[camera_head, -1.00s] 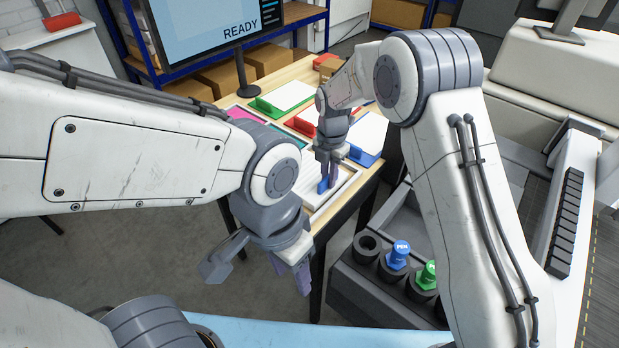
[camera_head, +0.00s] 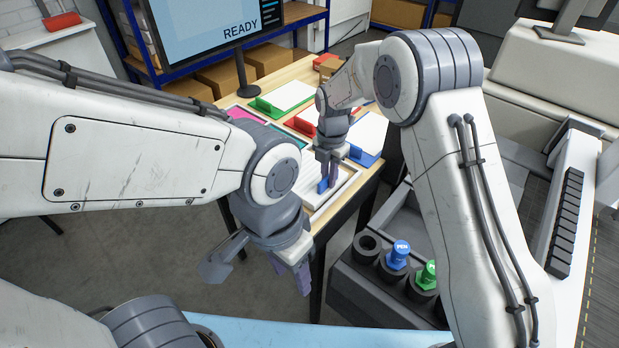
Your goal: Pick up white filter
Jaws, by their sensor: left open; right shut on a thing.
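A white ribbed filter (camera_head: 311,186) lies in a pale frame on the front part of the wooden table, with a small blue tab (camera_head: 322,186) at it. My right gripper (camera_head: 329,180) reaches down over the frame and is shut on the blue tab. The gripper hides part of the filter, and I cannot tell whether the filter is lifted. My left gripper (camera_head: 252,272) is the lower one. It is open and empty, hanging in front of the table's near edge.
White sheets with a green holder (camera_head: 265,107), a red holder (camera_head: 300,126) and a blue holder (camera_head: 361,155) lie on the table. A monitor (camera_head: 205,35) reads READY. A dark rack (camera_head: 368,285) with blue and green pens stands at right.

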